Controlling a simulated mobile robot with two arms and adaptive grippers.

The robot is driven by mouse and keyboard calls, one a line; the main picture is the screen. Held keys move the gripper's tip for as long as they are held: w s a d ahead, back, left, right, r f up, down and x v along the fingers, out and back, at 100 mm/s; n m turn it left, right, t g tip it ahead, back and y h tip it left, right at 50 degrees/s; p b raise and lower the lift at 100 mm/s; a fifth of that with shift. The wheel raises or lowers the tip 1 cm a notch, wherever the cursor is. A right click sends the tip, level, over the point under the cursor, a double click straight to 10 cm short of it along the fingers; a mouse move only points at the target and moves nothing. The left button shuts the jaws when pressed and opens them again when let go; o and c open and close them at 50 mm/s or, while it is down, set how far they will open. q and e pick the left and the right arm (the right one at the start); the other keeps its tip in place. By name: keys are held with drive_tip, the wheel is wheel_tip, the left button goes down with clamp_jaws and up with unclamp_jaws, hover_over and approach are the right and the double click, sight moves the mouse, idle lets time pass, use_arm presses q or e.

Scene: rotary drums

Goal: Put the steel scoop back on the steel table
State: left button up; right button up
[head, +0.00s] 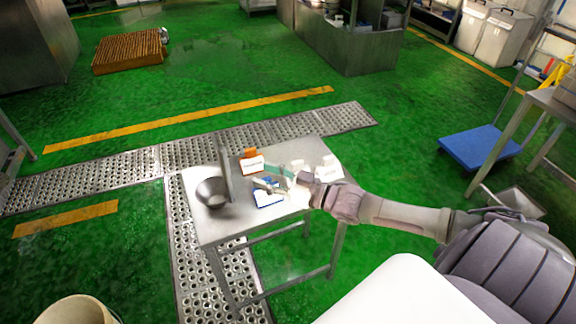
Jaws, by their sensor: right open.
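The steel scoop (211,192) is at the left end of the steel table (223,232). Its dark round bowl faces up, and a grey upright part, which looks like its handle, rises beside it. I cannot tell whether it rests fully on the top. My right gripper (266,177) is over the middle of the table, to the right of the scoop and apart from it, with its fingers open and pointing left. It looks empty. My left gripper is out of view.
An orange-and-white container (252,162), a blue-and-white one (270,199) and a white one (329,169) stand on the table close around my right gripper. A perforated metal floor strip (130,165) passes the table. Green floor lies open beyond.

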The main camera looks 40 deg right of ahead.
drive_tip(key=shift+s, duration=0.1)
drive_tip(key=s+a+f+m+h, duration=0.1)
drive_tip(key=s+a+f+h, duration=0.1)
drive_tip(key=a+f, duration=0.6)
drive_tip(key=s+d+f+m+g+h, duration=0.1)
drive_tip(key=s+d+f+g+h, duration=0.15)
drive_tip(key=f, duration=0.65)
drive_tip(key=s+d+f+m+g+h, duration=0.15)
drive_tip(key=s+f, duration=0.25)
drive_tip(key=f, duration=0.5)
drive_tip(key=s+d+f+g+h, duration=0.1)
drive_tip(key=s+f+g, duration=0.15)
drive_tip(key=f, duration=0.65)
drive_tip(key=s+a+f+g, duration=0.1)
drive_tip(key=s+f+g, duration=0.1)
drive_tip(key=s+f, duration=0.4)
drive_tip(key=s+f+g+h, duration=0.1)
drive_tip(key=s+f+g, duration=0.2)
drive_tip(key=s, duration=1.3)
drive_tip(key=s+a+f+g, duration=0.1)
drive_tip(key=s+f+g, duration=0.2)
drive_tip(key=s+f, duration=0.6)
drive_tip(key=shift+s+a+f+h, duration=0.3)
drive_tip(key=shift+s+h, duration=0.1)
drive_tip(key=shift+s, duration=0.6)
drive_tip(key=shift+g, duration=0.25)
